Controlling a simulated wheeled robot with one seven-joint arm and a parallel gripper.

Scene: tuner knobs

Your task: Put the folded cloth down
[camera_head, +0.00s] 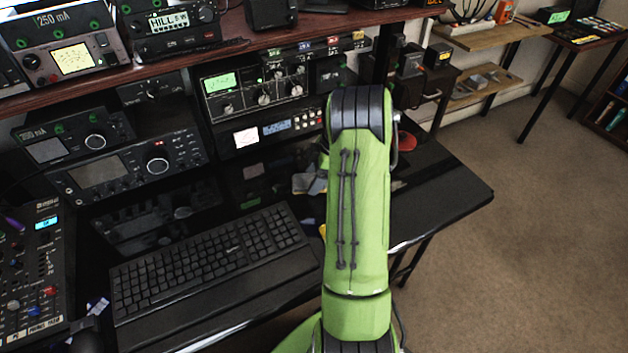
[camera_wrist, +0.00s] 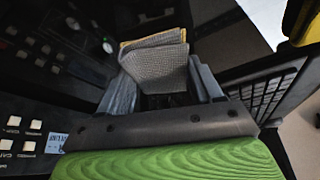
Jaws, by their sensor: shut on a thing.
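The folded cloth (camera_wrist: 155,62) shows in the wrist view as a grey, woven-looking piece with a yellow edge. It sits between the two grey fingers of my gripper (camera_wrist: 163,75), which is shut on it. A dark glossy surface lies beyond the cloth; I cannot tell whether the cloth touches it.
A black keyboard (camera_head: 210,262) lies on the desk and shows at the right of the wrist view (camera_wrist: 272,92). Radio units with knobs (camera_head: 130,165) line the back. A mixer panel (camera_head: 35,275) stands at the left. The desk's right end looks mostly bare.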

